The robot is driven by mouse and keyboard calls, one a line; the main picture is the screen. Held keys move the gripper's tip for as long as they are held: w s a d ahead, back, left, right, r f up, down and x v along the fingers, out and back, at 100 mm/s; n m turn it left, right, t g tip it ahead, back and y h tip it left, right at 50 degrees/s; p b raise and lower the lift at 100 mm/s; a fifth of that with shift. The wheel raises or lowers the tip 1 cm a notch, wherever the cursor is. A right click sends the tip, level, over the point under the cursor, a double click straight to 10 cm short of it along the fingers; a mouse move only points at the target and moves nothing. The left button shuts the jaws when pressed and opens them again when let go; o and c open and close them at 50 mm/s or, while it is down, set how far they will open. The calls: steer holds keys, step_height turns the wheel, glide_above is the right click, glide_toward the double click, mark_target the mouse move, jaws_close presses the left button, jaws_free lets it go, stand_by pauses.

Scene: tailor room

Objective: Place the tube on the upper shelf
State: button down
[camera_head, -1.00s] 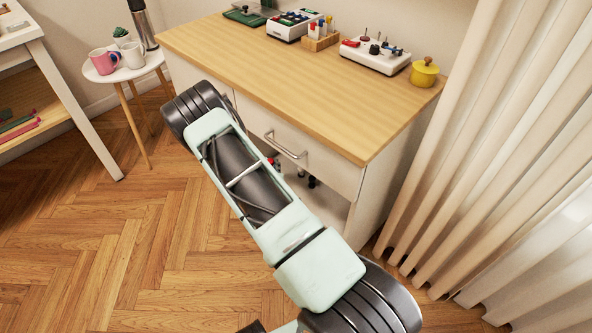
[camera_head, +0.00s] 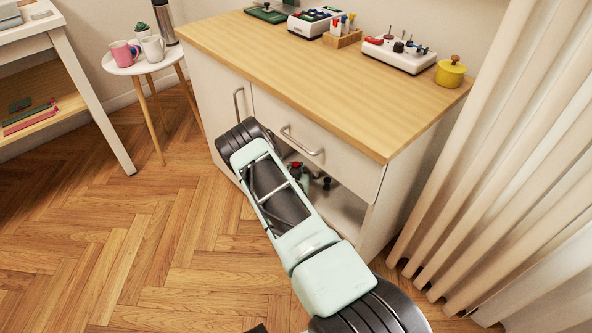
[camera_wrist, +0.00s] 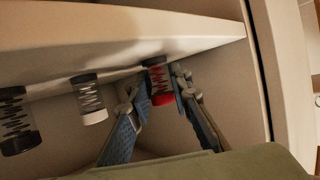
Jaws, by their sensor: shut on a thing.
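My gripper (camera_wrist: 165,88) is shut on a tube with a red end (camera_wrist: 159,80) and a dark zigzag mark, in the wrist view. The fingers are on either side of it. In the head view, a red end (camera_head: 296,166) shows beside my arm, in the open space under the drawer; the rest is mostly hidden. A pale shelf board (camera_wrist: 120,28) crosses the top of the wrist view, close to the held tube. Which shelf level this is, I cannot tell.
Two similar tubes, one white-ended (camera_wrist: 90,100) and one black-ended (camera_wrist: 16,125), stand left of my gripper in the wrist view. The cabinet (camera_head: 240,50) has a drawer handle (camera_head: 300,141) above the opening. A curtain (camera_head: 500,160) hangs to the right.

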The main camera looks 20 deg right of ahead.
steer(key=shift+r, duration=0.1)
steer(key=c, duration=1.8)
jaws_free()
steer(key=shift+o, duration=0.2)
steer(key=shift+r, duration=0.1)
steer(key=shift+s+a+r, duration=0.15)
steer(key=shift+s, duration=0.1)
steer(key=p+v, duration=0.3)
steer(key=v, duration=0.8)
steer(key=shift+s+a, duration=0.1)
